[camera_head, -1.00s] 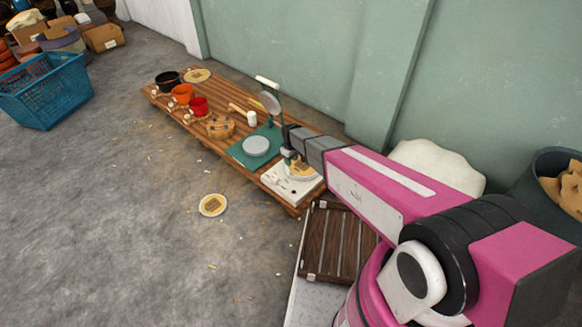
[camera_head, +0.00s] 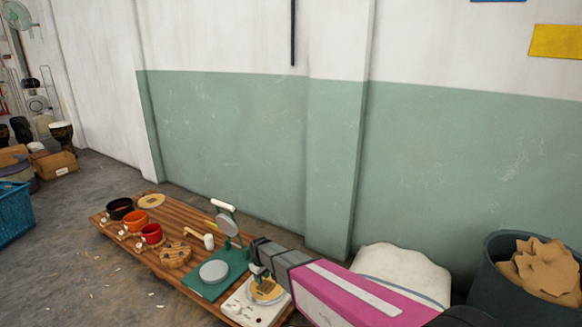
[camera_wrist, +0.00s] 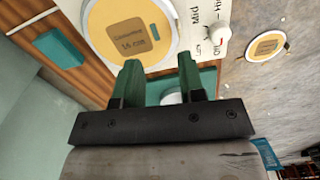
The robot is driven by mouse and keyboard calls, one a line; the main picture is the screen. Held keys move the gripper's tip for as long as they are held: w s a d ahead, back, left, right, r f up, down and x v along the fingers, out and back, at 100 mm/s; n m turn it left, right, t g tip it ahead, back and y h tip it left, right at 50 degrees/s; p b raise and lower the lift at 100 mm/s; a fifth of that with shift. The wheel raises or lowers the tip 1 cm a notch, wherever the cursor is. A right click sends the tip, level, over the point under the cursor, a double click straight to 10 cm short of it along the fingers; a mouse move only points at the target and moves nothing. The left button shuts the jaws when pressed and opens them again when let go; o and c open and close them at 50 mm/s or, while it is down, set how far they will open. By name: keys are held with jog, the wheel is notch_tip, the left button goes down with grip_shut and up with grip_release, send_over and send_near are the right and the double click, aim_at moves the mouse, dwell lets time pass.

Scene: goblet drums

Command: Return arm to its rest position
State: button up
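My gripper (camera_wrist: 159,68) is open in the wrist view, its two green fingers apart with nothing between them. In the head view my arm reaches in from the lower right, and my gripper (camera_head: 260,277) is over the white hot plate (camera_head: 239,308) at the table's near end. A round yellow-rimmed disc with a brown label (camera_head: 266,291) lies on the hot plate, just below the gripper. In the wrist view the disc (camera_wrist: 98,28) is beyond the fingertips, beside the hot plate's dial (camera_wrist: 216,34).
A low slatted wooden table (camera_head: 166,262) holds a green press (camera_head: 222,279), a mallet (camera_head: 200,238) and several pots. A white sack (camera_head: 402,272) and a dark bin (camera_head: 500,297) stand right of my arm. The wrist view shows another labelled disc (camera_wrist: 267,46) on the floor.

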jog(key=s+d+r+m, duration=0.3)
jog(key=d+r, duration=0.3)
jog(key=d, duration=0.5)
jog(key=s+d+r+m, duration=0.4)
jog(key=s+d+r, duration=0.2)
jog(key=d, duration=0.6)
jog(key=s+d+r+m, duration=0.3)
jog(key=s+d+r, duration=0.2)
jog(key=d+r, duration=0.3)
jog(key=d, duration=0.3)
jog(key=shift+d+r+m, duration=0.2)
jog(key=shift+m, duration=0.2)
jog(key=shift+a, duration=0.15)
